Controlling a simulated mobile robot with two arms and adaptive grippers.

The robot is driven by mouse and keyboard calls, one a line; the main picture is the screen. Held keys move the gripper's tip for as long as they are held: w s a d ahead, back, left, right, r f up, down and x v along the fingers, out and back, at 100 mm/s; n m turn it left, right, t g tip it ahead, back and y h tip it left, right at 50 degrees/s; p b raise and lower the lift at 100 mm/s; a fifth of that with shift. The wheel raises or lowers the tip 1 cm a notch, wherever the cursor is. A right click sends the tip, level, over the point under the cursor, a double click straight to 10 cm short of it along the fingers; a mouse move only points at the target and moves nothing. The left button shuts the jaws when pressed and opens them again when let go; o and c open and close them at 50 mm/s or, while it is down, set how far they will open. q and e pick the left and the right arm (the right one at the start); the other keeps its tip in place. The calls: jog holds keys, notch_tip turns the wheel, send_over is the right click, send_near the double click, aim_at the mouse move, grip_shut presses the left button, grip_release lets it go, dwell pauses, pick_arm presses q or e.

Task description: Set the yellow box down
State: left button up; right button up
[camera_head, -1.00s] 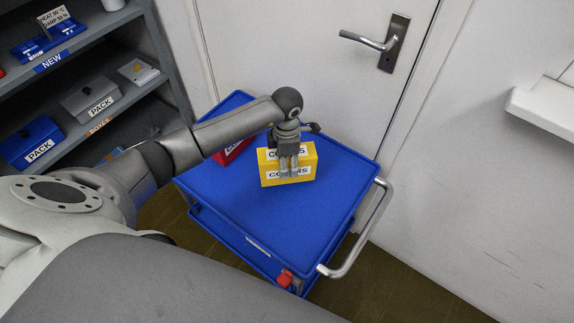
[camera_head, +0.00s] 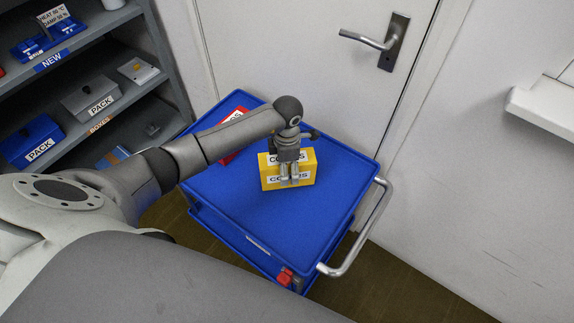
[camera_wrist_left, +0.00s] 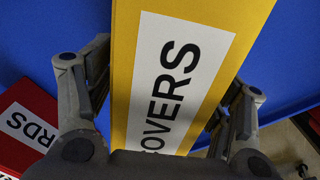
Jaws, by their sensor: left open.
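The yellow box (camera_head: 308,165) stands on the blue top of the cart, with white labels on its top and front side. My left gripper (camera_head: 289,181) is over it, with its fingers down at the box and covering part of the labels. In the left wrist view the yellow box (camera_wrist_left: 190,70) lies between the two spread fingers, its label reading "COVERS". My left gripper (camera_wrist_left: 165,90) is open there, one finger on each side of the box. My right gripper is not in view.
A red box (camera_head: 237,114) lies on the cart (camera_head: 265,215) behind my left arm, its label partly hidden. The cart top is clear in front and right of the yellow box. A metal handle (camera_head: 362,232) is at the cart's right. A shelf (camera_head: 165,65) and a door (camera_head: 270,40) stand behind.

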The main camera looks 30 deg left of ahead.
pick_arm(q)
jog(key=shift+r, duration=0.1)
notch_tip(320, 180, up, 12)
jog(key=shift+r+b, duration=0.1)
jog(key=shift+b, duration=0.25)
dwell(0.5)
